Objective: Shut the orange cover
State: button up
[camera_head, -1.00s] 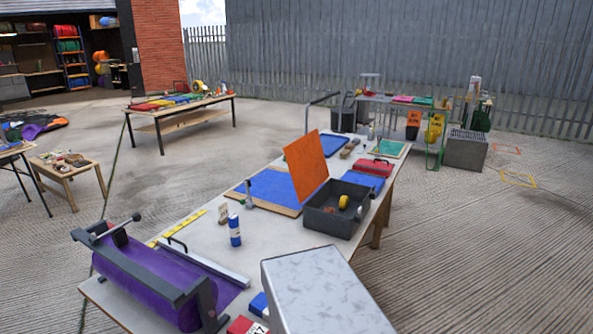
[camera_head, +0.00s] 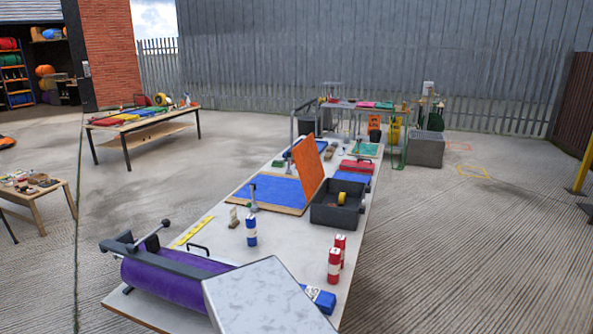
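The orange cover (camera_head: 308,167) stands raised and tilted on the left side of a dark grey open box (camera_head: 335,215) on the long worktable. The box is open at the top, and a yellow roll (camera_head: 342,198) shows inside it. Part of the box's interior is hidden by its near wall. My gripper is not in view. A pale mottled block shape at the bottom centre hides part of the near table; I cannot tell whether it is mine.
The worktable (camera_head: 290,245) also holds a blue mat (camera_head: 272,190) left of the cover, a blue bottle (camera_head: 251,230), red bottles (camera_head: 335,262) and a purple roll in a frame (camera_head: 170,280). The concrete floor right of the table is clear.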

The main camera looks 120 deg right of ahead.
aim_at(306, 154)
jog(key=z, duration=1.45)
jog(key=i, duration=2.2)
jog(key=z, duration=0.15)
